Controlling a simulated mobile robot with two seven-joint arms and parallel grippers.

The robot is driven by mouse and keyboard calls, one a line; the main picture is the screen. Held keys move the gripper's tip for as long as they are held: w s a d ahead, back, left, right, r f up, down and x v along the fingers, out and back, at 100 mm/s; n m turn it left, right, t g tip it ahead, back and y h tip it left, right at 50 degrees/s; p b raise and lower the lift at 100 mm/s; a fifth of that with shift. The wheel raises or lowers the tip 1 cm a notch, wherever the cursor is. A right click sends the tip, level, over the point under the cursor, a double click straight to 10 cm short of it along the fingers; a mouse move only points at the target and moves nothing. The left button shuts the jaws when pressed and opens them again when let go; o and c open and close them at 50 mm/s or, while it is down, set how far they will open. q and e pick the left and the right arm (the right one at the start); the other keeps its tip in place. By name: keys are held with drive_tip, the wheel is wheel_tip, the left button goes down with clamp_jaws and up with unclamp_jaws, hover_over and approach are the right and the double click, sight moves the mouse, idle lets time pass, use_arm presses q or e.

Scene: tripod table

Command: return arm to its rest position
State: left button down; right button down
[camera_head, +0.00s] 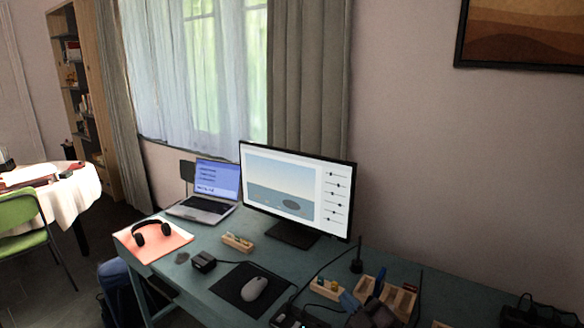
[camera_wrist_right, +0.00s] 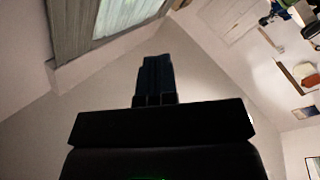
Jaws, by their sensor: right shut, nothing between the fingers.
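My right gripper (camera_wrist_right: 157,65) shows in the right wrist view. Its dark blue fingers are together, with nothing between them. Behind the fingers are only plain wall and ceiling surfaces, and they touch nothing that I can see. In the head view, dark and blue shapes crowd the bottom edge right of centre, and I cannot clearly separate the gripper from the desk items there. My left gripper is in neither view.
The teal desk (camera_head: 190,284) holds a monitor (camera_head: 290,190), a laptop (camera_head: 208,190), headphones (camera_head: 152,232) on an orange sheet, a mouse (camera_head: 254,288) on a black mat and wooden holders (camera_head: 238,242). A round table (camera_head: 75,200) and green chair (camera_head: 22,222) stand left.

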drive_tip(key=s+d+f+m+g+h, duration=0.1)
drive_tip(key=s+d+f+m+h, duration=0.25)
drive_tip(key=d+f+m, duration=0.2)
drive_tip(key=s+d+f+m+g+h, duration=0.1)
drive_tip(key=s+d+f+m+h, duration=0.1)
drive_tip(key=s+d+f+m, duration=0.35)
drive_tip(key=s+d+f+g+h, duration=0.1)
drive_tip(key=s+d+f, duration=0.1)
drive_tip(key=s+f, duration=0.4)
drive_tip(key=s+d+f+m+g+h, duration=0.1)
drive_tip(key=s+d+f+g+h, duration=0.1)
drive_tip(key=s+f, duration=0.4)
drive_tip(key=shift+s+d+m, duration=0.3)
drive_tip(key=shift+s+d, duration=0.3)
drive_tip(key=shift+s, duration=0.5)
